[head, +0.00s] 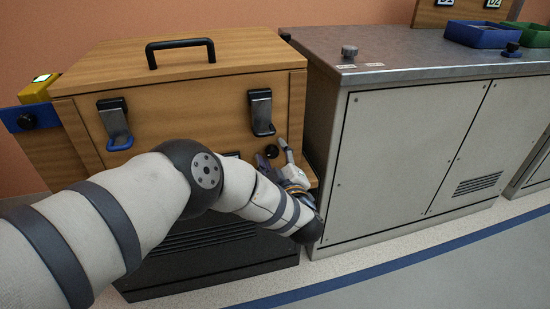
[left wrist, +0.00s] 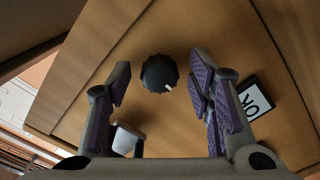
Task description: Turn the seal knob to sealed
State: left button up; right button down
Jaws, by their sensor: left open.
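A round black knob (head: 271,151) sits on the front of the wooden crate (head: 185,100), low at its right side. In the left wrist view the knob (left wrist: 160,74) has a ridged rim and a short white mark pointing to the lower right. I take it for the seal knob; no label for it is readable. My left gripper (head: 274,159) is open in front of the crate. Its two fingers stand on either side of the knob in the left wrist view, with a gap on both sides. My right gripper is not in view.
The crate has a black top handle (head: 181,45), a latch with a blue loop (head: 115,125) and a second latch (head: 261,112). A metal-topped cabinet (head: 400,160) stands close at the right.

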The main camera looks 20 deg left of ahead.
pick_arm(q)
jog(key=v, duration=1.2)
